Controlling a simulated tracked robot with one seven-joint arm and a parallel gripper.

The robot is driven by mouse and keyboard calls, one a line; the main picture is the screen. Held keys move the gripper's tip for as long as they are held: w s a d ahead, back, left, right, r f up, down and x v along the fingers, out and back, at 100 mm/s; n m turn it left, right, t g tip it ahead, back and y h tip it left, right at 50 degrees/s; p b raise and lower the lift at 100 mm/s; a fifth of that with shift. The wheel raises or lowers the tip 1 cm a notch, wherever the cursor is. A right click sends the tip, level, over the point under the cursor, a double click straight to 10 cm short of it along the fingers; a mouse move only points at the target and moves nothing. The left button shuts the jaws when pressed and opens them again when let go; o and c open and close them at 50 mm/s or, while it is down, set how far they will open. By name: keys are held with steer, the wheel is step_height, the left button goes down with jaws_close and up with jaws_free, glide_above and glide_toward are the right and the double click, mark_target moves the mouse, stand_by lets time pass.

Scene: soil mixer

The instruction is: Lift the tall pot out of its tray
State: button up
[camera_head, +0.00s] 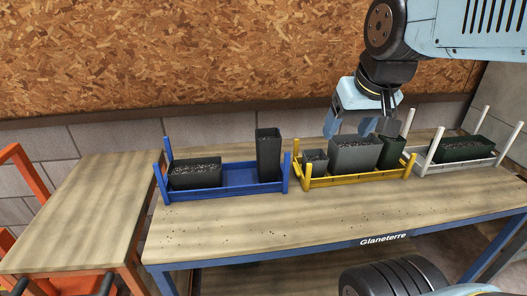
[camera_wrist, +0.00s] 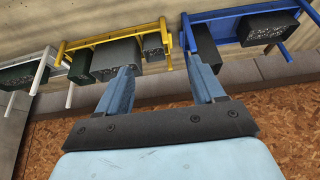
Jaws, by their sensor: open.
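The tall pot (camera_head: 268,155) is dark grey, narrow and upright at the right end of the blue tray (camera_head: 236,191) in the head view. My gripper (camera_head: 351,124) is open and empty. In the head view it hangs over the yellow tray, to the right of the tall pot and apart from it. In the wrist view its two fingers (camera_wrist: 158,65) are spread wide.
A long dark pot (camera_head: 195,173) with soil fills the blue tray's left end. The yellow tray (camera_head: 356,181) holds a small, a large and a dark green pot. A white tray (camera_head: 456,166) stands right. Corner posts rise from the trays.

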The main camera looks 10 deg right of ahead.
steer(key=o, duration=0.6)
steer(key=w+a, duration=0.1)
steer(key=w, duration=0.2)
steer(key=w+a+r+g, duration=0.1)
steer(key=w, duration=0.2)
steer(key=w+a+g, duration=0.1)
steer(key=w, duration=0.3)
steer(key=shift+a+r, duration=0.25)
steer(key=shift+a, duration=0.15)
steer(key=shift+c, duration=0.2)
steer(key=g, duration=0.3)
glide_toward(268, 141)
steer(key=w+r, duration=0.1)
steer(key=w, duration=0.2)
steer(key=f, duration=1.3)
steer(key=shift+w+d+f, duration=0.2)
steer(key=shift+w+f, duration=0.1)
steer(key=shift+w, duration=0.05)
